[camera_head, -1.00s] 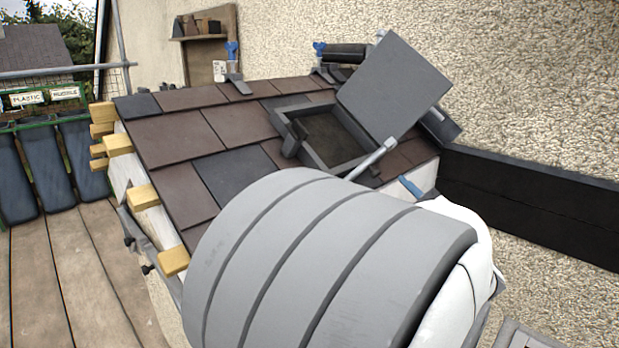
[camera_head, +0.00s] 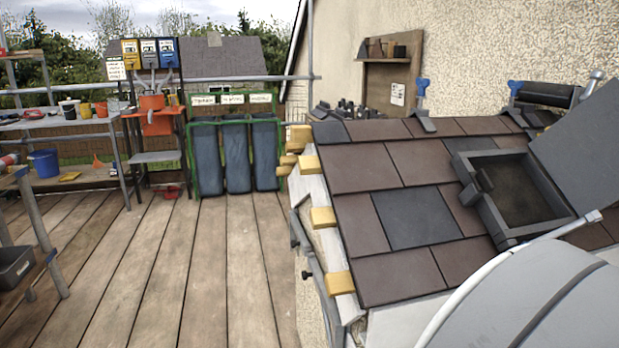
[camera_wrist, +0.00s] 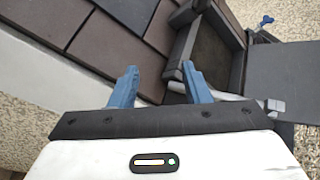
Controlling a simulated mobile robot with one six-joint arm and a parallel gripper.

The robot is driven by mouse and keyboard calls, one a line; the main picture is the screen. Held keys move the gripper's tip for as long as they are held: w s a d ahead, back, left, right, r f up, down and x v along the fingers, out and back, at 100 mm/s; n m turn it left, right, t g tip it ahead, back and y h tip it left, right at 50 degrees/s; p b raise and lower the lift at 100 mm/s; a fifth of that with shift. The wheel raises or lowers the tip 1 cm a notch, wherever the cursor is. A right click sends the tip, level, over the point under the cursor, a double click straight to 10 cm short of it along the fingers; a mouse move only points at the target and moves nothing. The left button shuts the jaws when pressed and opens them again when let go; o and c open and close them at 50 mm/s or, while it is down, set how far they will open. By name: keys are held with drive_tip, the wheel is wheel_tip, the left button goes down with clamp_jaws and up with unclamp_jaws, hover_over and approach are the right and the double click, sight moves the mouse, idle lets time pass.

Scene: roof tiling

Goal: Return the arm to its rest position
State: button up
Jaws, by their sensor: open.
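My gripper (camera_wrist: 158,84) shows in the wrist view with its two blue fingers spread wide apart and nothing between them. It is above the lower part of the tiled roof, with brown tiles (camera_wrist: 92,42) and the dark skylight frame (camera_wrist: 180,50) beyond the fingertips. I cannot tell its exact height over the roof. In the head view my large grey arm covers the lower right corner, and the gripper itself is hidden or out of frame there.
The roof's skylight (camera_head: 512,236) has its grey lid (camera_head: 588,150) raised. A metal bar (camera_head: 565,228) crosses near its lower corner. Yellow-ended battens (camera_head: 322,217) stick out at the roof's left edge. Bins (camera_head: 234,155) and a workbench (camera_head: 70,125) stand behind clear deck boards (camera_head: 180,265).

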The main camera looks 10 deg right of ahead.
drive_tip(key=w+a+r+n+g+y+p, duration=0.15)
drive_tip(key=a+n+g+y+p, duration=0.35)
drive_tip(key=a, duration=0.6)
drive_tip(key=w+a+r+n+g+y+p, duration=0.1)
drive_tip(key=a+r+n+g+y+p, duration=0.15)
drive_tip(key=a+n+g+p, duration=0.45)
drive_tip(key=s+a+r+n+g+h+p, duration=0.1)
drive_tip(key=s+a+r+n+h+p, duration=0.2)
drive_tip(key=n+p, duration=0.4)
drive_tip(key=s+a+r+n+g+h+p, duration=0.2)
drive_tip(key=s+a+r+n+h+p, duration=0.1)
drive_tip(key=a+r+n+p, duration=0.3)
wheel_tip(320, 180, up, 3)
drive_tip(key=n+p, duration=0.2)
drive_tip(key=p, duration=0.1)
drive_tip(key=shift+s+f, duration=0.15)
drive_tip(key=shift+f, duration=0.05)
drive_tip(key=shift+h, duration=0.25)
drive_tip(key=shift+c, duration=0.3)
drive_tip(key=shift+c, duration=0.4)
